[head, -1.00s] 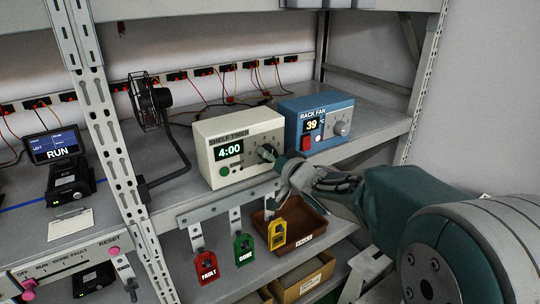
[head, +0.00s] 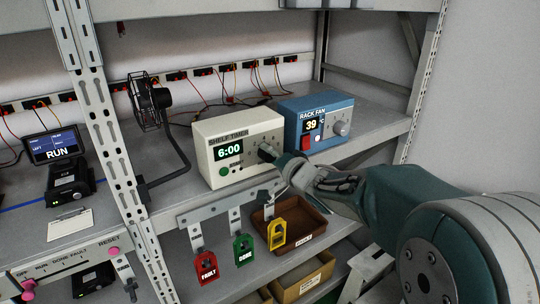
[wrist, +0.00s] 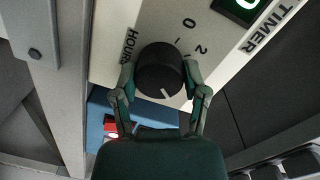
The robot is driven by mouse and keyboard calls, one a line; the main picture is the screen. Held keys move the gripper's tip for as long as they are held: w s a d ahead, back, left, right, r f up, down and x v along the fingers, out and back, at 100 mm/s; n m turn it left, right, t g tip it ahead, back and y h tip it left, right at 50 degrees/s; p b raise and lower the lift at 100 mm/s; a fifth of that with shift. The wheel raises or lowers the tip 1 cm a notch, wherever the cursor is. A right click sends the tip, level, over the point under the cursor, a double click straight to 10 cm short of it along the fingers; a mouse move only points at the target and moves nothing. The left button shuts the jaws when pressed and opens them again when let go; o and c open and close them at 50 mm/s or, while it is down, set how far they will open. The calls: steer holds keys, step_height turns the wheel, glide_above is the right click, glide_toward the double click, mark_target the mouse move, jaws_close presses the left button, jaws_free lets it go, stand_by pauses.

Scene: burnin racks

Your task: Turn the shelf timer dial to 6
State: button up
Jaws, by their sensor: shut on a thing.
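The shelf timer (head: 237,138) is a cream box on the shelf, and its display (head: 228,151) reads 6:00. Its black dial (wrist: 160,72) shows in the wrist view, with a white pointer mark near its lower edge and a printed scale and "HOURS" around it. My gripper (wrist: 160,82) is shut on the dial, one finger on each side. In the head view my gripper (head: 277,158) reaches the timer's front from the right and partly hides the dial.
The blue rack fan box (head: 317,118), reading 39, stands close to the timer's right. A fan (head: 150,100) on a bent arm is to its left. Red, green and yellow tags (head: 243,249) hang below, by a brown tray (head: 313,222). A rack upright (head: 103,130) stands at left.

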steer(key=shift+f, duration=0.35)
steer(key=o, duration=1.1)
steer(key=shift+o, duration=0.2)
steer(key=shift+r, duration=0.15)
steer(key=v, duration=1.1)
steer(key=shift+s+d, duration=0.2)
steer(key=shift+s, duration=0.15)
